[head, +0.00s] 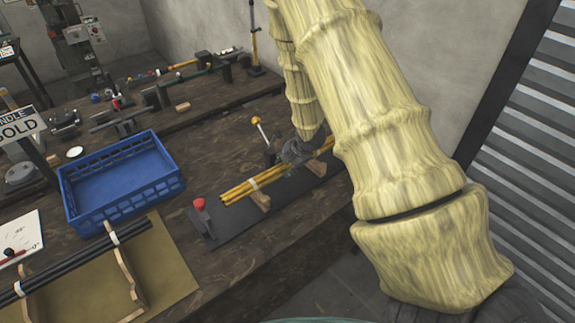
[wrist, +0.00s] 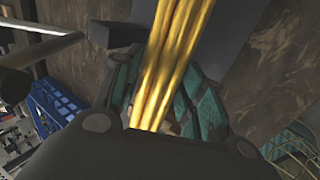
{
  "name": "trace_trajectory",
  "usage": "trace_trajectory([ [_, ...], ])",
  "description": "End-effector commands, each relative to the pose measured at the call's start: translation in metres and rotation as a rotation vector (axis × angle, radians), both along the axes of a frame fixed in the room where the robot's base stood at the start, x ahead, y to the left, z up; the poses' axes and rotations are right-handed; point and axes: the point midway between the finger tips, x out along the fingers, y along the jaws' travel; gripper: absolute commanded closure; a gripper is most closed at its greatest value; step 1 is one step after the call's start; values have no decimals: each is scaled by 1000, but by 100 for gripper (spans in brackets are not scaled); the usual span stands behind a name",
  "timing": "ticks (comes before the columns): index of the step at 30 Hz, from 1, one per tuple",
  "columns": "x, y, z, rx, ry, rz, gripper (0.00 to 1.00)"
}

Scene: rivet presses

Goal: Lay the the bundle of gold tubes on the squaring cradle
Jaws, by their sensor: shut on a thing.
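The near end of the bundle points toward a red-knobbed post on the plate. I cannot tell whether the tubes rest in the notches or hang just above them. In the wrist view the gold tubes (wrist: 172,65) run between the teal-padded fingers of my gripper (wrist: 165,95).
A blue crate (head: 120,205) stands left of the plate. In front of it, dark tubes (head: 70,262) rest on wooden supports on a tan mat (head: 165,275).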

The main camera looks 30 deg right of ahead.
Motion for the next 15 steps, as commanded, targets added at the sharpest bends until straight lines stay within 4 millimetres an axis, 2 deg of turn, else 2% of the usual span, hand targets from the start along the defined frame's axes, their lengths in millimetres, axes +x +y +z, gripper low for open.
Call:
trace_trajectory([
  [15, 1, 0, -4, 0, -2, 0, 100],
])
